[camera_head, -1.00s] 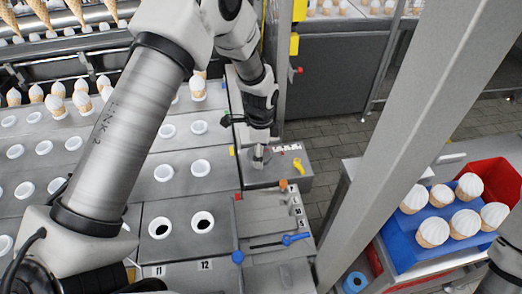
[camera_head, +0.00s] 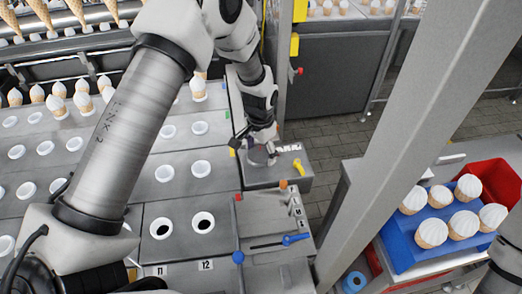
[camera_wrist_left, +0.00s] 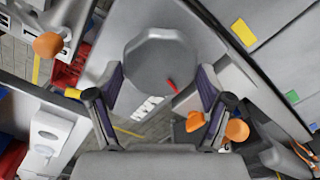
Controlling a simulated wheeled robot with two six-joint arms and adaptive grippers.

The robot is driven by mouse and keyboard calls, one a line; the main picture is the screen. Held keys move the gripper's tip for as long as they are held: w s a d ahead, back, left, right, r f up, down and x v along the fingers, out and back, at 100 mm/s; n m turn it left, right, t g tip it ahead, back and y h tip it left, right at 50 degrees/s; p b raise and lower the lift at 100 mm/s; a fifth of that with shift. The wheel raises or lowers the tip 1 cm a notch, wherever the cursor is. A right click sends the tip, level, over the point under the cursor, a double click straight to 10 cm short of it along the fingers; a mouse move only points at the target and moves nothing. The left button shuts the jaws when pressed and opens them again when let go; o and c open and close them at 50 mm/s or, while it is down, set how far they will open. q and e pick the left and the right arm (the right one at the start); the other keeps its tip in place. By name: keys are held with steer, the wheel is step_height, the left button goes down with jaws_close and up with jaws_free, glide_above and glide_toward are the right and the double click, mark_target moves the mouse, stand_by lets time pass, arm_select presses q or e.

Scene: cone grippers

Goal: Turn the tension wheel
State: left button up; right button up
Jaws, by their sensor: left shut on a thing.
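The tension wheel (camera_wrist_left: 158,55) is a grey, many-sided knob with a small red mark near its edge in the left wrist view. It sits on a grey machine box, and in the head view the wheel (camera_head: 258,156) is partly hidden by my gripper. My left gripper (camera_wrist_left: 160,82) has one finger on either side of the wheel and is shut on it. In the head view the left gripper (camera_head: 257,145) reaches down over the box from above. My right gripper is out of view.
A yellow lever (camera_head: 298,166) stands on the box close to the wheel. A blue-handled lever (camera_head: 294,239) is nearer the front.

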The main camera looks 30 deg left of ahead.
mark_target(260, 153)
arm_select(q)
steer(key=shift+s+f+n, duration=0.15)
steer(key=shift+n, duration=1.05)
steer(key=o, duration=1.1)
step_height(260, 153, up, 12)
steer(key=shift+r, duration=0.1)
